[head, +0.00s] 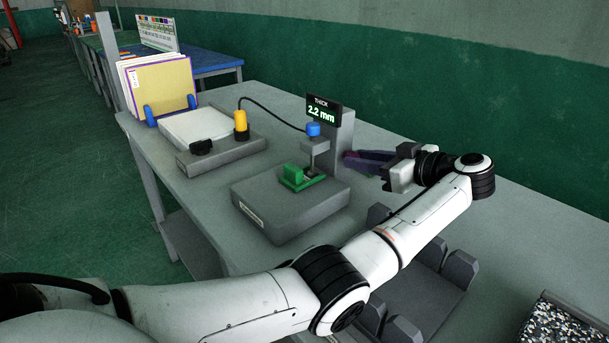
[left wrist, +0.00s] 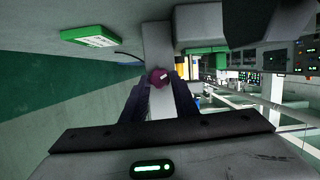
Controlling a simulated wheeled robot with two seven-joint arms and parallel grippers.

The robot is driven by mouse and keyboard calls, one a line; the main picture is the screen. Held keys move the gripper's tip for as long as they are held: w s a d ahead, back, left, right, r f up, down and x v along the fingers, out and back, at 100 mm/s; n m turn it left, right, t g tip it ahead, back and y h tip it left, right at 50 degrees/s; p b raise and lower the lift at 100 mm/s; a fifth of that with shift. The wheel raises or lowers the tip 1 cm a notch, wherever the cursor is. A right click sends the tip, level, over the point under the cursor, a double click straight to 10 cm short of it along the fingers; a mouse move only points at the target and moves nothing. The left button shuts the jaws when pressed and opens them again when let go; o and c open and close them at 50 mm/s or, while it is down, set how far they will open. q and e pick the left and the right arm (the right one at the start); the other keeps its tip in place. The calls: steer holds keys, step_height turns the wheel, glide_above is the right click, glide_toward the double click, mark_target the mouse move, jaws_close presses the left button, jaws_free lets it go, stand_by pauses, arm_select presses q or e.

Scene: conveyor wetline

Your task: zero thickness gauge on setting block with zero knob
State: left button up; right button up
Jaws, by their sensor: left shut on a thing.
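The thickness gauge (head: 290,208) is a grey base with a column, a blue cap (head: 313,129) and a black display (head: 322,112) reading "THICK 2.2 mm". A green block (head: 298,178) sits on the base under the gauge's spindle; I cannot tell whether the spindle foot touches it. My left gripper (head: 364,160) is right of the column, with its dark fingers toward it. In the left wrist view, its fingers (left wrist: 158,92) are shut on a purple knob (left wrist: 159,77) beside a grey upright part. The knob is not clear in the head view. My right gripper is out of view.
A grey fixture (head: 222,155) with a yellow plug (head: 240,122) and a black cable stands left of the gauge. Folders (head: 160,85) stand behind it. Grey holders (head: 455,275) and a speckled tray (head: 560,328) lie in front. In the left wrist view, a green slab (left wrist: 90,37) shows.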

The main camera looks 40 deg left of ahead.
arm_select(q)
steer(key=shift+w+m+g+p, duration=0.1)
steer(key=shift+m+g+p, duration=0.5)
steer(key=shift+m, duration=0.5)
steer(key=shift+f, duration=0.1)
steer(key=shift+w+m+b, duration=0.1)
steer(key=shift+m+b, duration=0.5)
steer(key=shift+b, duration=1)
steer(key=o, duration=0.7)
steer(key=shift+d, duration=0.1)
